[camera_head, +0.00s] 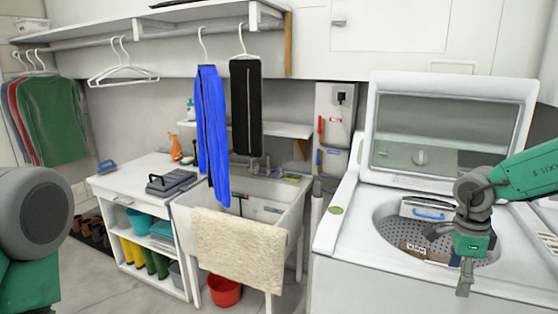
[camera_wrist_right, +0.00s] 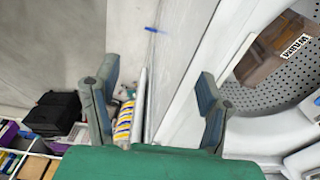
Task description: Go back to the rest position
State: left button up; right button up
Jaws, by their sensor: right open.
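My right gripper (camera_head: 465,272) hangs above the front part of the open washing machine drum in the head view. In the right wrist view my right gripper (camera_wrist_right: 157,85) has its two fingers spread wide with nothing between them. My left arm shows only as a grey and green part at the left edge of the head view; its gripper is out of frame. A brown item with a white label (camera_head: 415,249) lies in the drum, and it shows in the right wrist view too (camera_wrist_right: 275,48). A white item with a blue handle (camera_head: 428,211) is also in the drum.
The washing machine's raised lid (camera_head: 447,88) stands behind the drum. A sink with a beige towel (camera_head: 238,248) is at the middle, with a red bucket (camera_head: 225,291) below. Blue (camera_head: 212,135) and black (camera_head: 246,105) garments hang above.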

jog(key=s+a+f+n+t+h+b, duration=0.1)
jog(key=s+f+n+h+b, duration=0.15)
jog(key=f+n, duration=0.35)
jog(key=s+a+f+n+t+h+b, duration=0.1)
jog(key=s+a+f+n+b, duration=0.2)
jog(key=f, duration=0.6)
jog(key=s+f+n+t+h+b, duration=0.1)
jog(key=s+f+n, duration=0.35)
jog(key=f, duration=0.25)
pick_arm(q)
notch_tip(320, 180, down, 10)
jog(key=b, duration=0.3)
jog(key=shift+w, duration=0.25)
pick_arm(e)
jog(key=s+a+f+n+y, duration=0.1)
jog(key=s+a+f+n, duration=0.2)
jog(key=s, duration=0.3)
jog(key=s+a+f+n+g+y, duration=0.1)
jog(key=s+a+f+n+y, duration=0.1)
jog(key=s, duration=0.4)
jog(key=s+a+f+n+g+y, duration=0.1)
jog(key=s+a+f+n+y, duration=0.1)
jog(key=s+a+f+n, duration=0.2)
jog(key=s+a+n, duration=0.1)
jog(key=s+a, duration=0.1)
jog(key=s, duration=0.1)
jog(key=shift+a+f, duration=0.25)
jog(key=shift+f, duration=0.15)
jog(key=shift+w, duration=0.1)
